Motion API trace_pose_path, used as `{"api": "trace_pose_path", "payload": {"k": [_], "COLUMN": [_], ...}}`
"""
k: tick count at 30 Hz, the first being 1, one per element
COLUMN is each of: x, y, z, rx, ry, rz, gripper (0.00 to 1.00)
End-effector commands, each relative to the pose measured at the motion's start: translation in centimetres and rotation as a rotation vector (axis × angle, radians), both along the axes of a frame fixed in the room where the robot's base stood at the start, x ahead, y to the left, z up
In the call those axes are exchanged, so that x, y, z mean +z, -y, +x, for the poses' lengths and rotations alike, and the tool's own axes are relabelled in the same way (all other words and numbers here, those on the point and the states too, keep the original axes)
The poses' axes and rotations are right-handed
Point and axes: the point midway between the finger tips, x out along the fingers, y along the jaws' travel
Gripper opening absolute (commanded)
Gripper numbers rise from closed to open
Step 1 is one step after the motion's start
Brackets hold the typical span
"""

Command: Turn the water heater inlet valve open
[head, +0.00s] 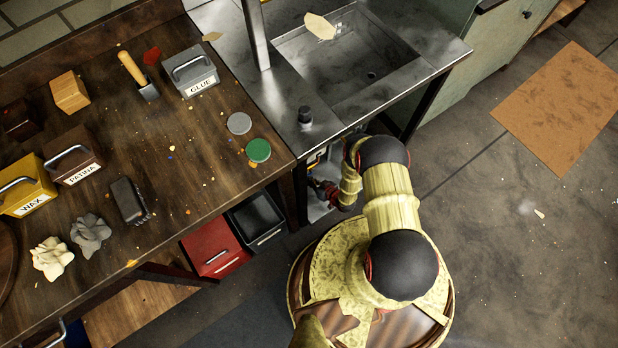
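My arm reaches down to the front of the metal sink counter (300,75), and its wrist bends in under the counter's front edge. My gripper (324,192) shows only as a small dark red and black shape below that edge, beside the wooden bench's corner. Its fingers are too small and shaded to tell whether they are open or shut. No water heater or inlet valve can be made out. The space under the counter is mostly hidden by the counter top and my arm. Small coloured parts (314,158) show there, but I cannot tell what they are.
The wooden bench (190,150) on the left holds a glue box (190,72), a patina box (74,155) and a wax box (24,185). Red (213,247) and black (256,220) bins stand below it.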

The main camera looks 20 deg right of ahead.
Motion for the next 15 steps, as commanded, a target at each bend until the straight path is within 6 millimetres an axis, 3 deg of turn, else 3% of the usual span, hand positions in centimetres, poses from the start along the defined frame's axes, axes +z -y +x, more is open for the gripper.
{"api": "trace_pose_path", "payload": {"k": [15], "x": [-0.98], "y": [-0.76], "z": [-1.09], "rx": [0.003], "ry": [0.054], "rz": [-0.164], "gripper": [0.0]}}
